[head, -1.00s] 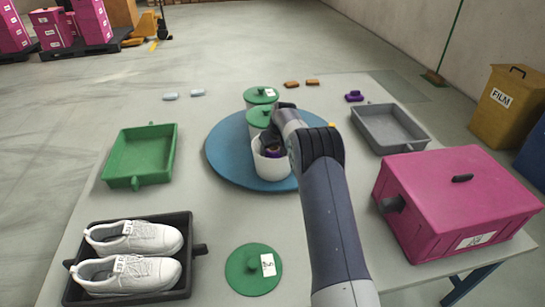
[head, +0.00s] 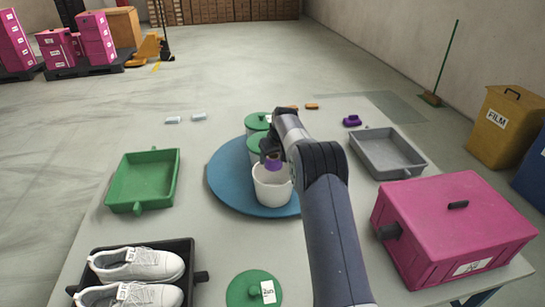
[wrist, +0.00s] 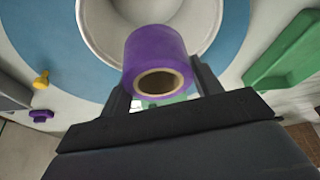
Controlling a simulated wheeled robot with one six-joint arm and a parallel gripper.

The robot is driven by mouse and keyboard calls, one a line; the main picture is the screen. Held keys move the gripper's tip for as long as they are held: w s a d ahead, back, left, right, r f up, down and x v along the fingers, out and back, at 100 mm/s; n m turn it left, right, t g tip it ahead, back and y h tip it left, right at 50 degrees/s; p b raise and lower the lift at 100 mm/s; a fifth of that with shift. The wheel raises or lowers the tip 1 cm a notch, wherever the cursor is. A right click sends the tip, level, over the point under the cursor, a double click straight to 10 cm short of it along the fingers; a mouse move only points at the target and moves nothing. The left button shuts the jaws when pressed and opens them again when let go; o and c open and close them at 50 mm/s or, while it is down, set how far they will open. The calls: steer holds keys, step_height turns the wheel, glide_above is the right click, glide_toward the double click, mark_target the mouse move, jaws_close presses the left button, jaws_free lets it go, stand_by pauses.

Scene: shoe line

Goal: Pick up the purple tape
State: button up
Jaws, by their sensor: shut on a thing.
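The purple tape (head: 272,165) is a roll with a brown cardboard core. My gripper (head: 271,158) is shut on it and holds it at about the rim of the open white pot (head: 272,194), toward its back side. In the wrist view the tape (wrist: 153,48) sits between the two dark fingers of my gripper (wrist: 160,88), its core facing the camera. The white pot (wrist: 110,30) lies beyond it. My arm hides part of the scene on the right of the pot.
The pot stands on a blue round turntable (head: 222,180) with green-lidded pots (head: 257,121) behind it. A loose green lid (head: 250,289), green tray (head: 142,180), grey tray (head: 388,152), white shoes (head: 138,264), pink box (head: 455,220) and small purple object (head: 352,120) are around.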

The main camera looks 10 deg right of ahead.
steer(key=shift+r+p, duration=1.45)
steer(key=shift+r, duration=0.25)
steer(key=shift+s+f, duration=0.1)
